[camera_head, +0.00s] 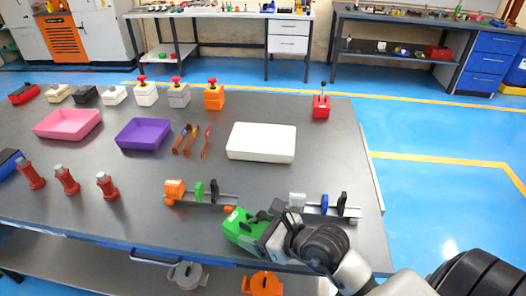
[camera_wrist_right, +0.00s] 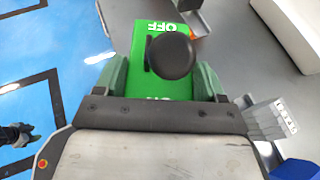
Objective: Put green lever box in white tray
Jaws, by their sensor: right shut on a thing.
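The green lever box (camera_head: 238,232) is at the front edge of the grey table, with OFF lettering and a round black lever knob (camera_wrist_right: 171,56). My right gripper (camera_head: 262,232) is shut on it; in the right wrist view the fingers (camera_wrist_right: 160,82) press on both its sides. I cannot tell whether the box touches the table. The white tray (camera_head: 261,142) stands further back, behind the box and slightly right, and looks empty. Its edge also shows at the top right of the right wrist view (camera_wrist_right: 292,30).
A purple tray (camera_head: 144,134), a pink tray (camera_head: 68,125) and a red lever box (camera_head: 321,107) stand around. Table right of the white tray is clear.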

